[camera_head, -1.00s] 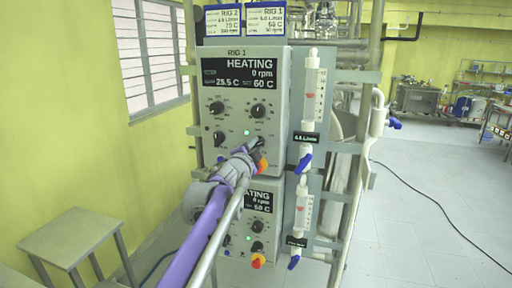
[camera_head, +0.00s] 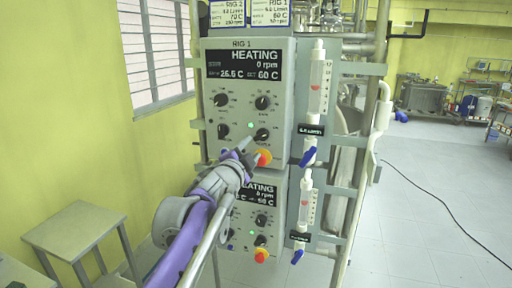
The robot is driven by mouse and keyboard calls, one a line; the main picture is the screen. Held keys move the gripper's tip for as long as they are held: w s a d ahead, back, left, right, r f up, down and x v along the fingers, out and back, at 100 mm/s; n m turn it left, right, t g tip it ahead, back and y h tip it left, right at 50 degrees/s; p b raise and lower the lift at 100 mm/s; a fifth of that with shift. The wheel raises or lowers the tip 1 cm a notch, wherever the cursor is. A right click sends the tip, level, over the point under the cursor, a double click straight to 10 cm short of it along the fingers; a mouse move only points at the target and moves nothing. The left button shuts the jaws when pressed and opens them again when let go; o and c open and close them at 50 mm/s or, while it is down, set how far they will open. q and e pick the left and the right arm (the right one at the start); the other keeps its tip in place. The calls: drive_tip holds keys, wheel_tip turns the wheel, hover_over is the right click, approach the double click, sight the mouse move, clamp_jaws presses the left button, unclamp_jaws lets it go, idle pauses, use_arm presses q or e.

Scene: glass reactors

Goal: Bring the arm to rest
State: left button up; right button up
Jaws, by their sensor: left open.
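My left arm comes in from the lower left, purple and grey. Its gripper (camera_head: 243,147) is open and empty, in front of the lower part of the RIG 1 control box (camera_head: 283,110). The fingertips show just left of the box's red and yellow knob (camera_head: 263,158) and below a black knob (camera_head: 261,135). I cannot tell how far they stand from the panel, but they look apart from it. The RIG 1 display (camera_head: 242,64) reads HEATING, 0 rpm, set 60 C. My right gripper is not in view.
A second control box (camera_head: 262,220) sits below, partly hidden by my arm. Two flow meters with blue valves (camera_head: 308,157) stand right of the boxes. A small table (camera_head: 75,228) is at the lower left. A black cable (camera_head: 440,203) lies on open floor at the right.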

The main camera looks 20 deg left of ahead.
use_arm(q)
drive_tip(key=shift+s, duration=0.9)
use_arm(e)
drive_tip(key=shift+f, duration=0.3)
use_arm(q)
drive_tip(key=s+d+f+n+g, duration=0.1)
drive_tip(key=s+f+n+g, duration=0.5)
drive_tip(key=s+f, duration=1.1)
drive_tip(key=s+d+f+n+g, duration=0.1)
drive_tip(key=s+f+n+g, duration=0.5)
drive_tip(key=s+f, duration=1)
wheel_tip(320, 180, down, 6)
drive_tip(key=shift+s+d+r+n+y, duration=0.2)
drive_tip(key=shift+s+d+n+y, duration=0.1)
drive_tip(key=shift+s, duration=0.05)
